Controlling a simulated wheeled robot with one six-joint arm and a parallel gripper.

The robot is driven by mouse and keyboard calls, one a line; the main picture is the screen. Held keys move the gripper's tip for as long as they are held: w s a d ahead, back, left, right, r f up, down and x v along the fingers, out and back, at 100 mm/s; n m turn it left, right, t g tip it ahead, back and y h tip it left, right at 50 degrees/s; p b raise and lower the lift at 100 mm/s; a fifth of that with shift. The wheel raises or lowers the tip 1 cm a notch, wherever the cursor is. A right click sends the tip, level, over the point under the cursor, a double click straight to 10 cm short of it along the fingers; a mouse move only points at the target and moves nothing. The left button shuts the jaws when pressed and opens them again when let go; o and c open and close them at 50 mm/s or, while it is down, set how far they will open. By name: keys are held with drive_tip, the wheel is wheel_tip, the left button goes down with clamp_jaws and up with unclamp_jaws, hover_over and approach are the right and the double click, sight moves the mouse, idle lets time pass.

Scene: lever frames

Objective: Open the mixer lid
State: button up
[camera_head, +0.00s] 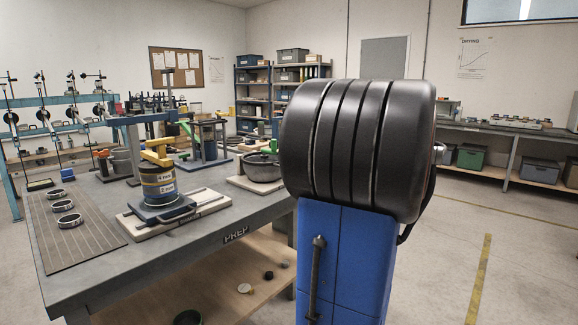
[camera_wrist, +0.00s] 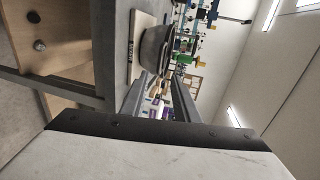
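A grey round pot (camera_head: 262,170) with a darker top sits on a pale board at the bench's right side; it looks like the mixer, though I cannot confirm this. A small green part shows beside its top. Whether its lid is fully shut is unclear. In the wrist view, turned sideways, the grey pot (camera_wrist: 153,50) appears beyond the fingertips. My gripper (camera_wrist: 158,88) shows there as two grey fingers, apart, with nothing visible between them. It does not touch the pot. In the head view my gripper is hidden.
The grey bench (camera_head: 215,225) also bears a shaker with a dark blue and yellow can (camera_head: 157,186), a striped mat (camera_head: 70,228) with several rings, and stands behind. Shelving (camera_head: 253,95) stands at the back. The floor (camera_head: 520,250) at right is clear.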

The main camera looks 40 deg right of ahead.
drive_tip(key=x, duration=1.4)
drive_tip(key=shift+w+f, duration=0.15)
drive_tip(key=shift+w, duration=0.05)
drive_tip(key=shift+c, duration=0.7)
clamp_jaws()
